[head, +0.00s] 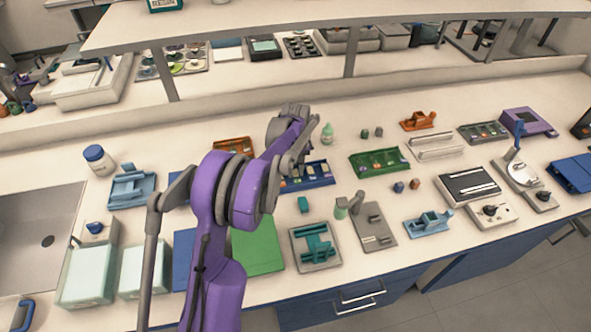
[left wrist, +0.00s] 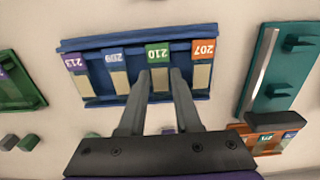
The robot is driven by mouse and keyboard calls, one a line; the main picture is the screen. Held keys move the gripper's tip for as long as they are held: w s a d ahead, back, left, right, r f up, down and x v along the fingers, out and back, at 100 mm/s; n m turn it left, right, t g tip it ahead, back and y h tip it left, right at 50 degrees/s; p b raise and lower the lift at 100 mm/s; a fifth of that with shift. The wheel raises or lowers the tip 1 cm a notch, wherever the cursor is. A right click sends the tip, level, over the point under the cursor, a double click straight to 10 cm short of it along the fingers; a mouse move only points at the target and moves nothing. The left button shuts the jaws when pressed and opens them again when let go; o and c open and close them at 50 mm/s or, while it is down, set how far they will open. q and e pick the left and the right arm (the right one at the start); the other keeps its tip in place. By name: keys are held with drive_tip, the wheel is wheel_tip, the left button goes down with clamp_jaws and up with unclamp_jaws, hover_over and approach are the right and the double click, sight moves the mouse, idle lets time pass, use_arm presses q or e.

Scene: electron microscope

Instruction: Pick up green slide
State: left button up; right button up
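The green slide (left wrist: 158,53), labelled 210, sits in a blue slide rack (left wrist: 95,43) in the left wrist view, between slide 209 and the orange slide 207 (left wrist: 203,49). My left gripper (left wrist: 161,76) is open over it, one finger on each side of its pale lower part. The fingers hide the slide's edges, and I cannot tell whether they touch it. In the head view the blue rack (head: 318,181) is partly hidden behind my left arm, and the fingers (head: 294,168) are hard to make out. My right gripper is not in view.
A green rack (head: 380,161) stands right of the blue rack and an orange rack (head: 233,146) behind it to the left. A small bottle (head: 327,133) stands behind. A teal block (head: 303,204) and a grey-and-teal fixture (head: 316,248) are in front.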

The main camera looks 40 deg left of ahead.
sight(296, 175)
use_arm(q)
drive_tip(key=shift+c, duration=0.9)
drive_tip(key=shift+r, duration=0.15)
drive_tip(key=shift+r+p, duration=1.3)
drive_tip(key=shift+r, duration=1.1)
drive_tip(key=shift+s+d, duration=0.1)
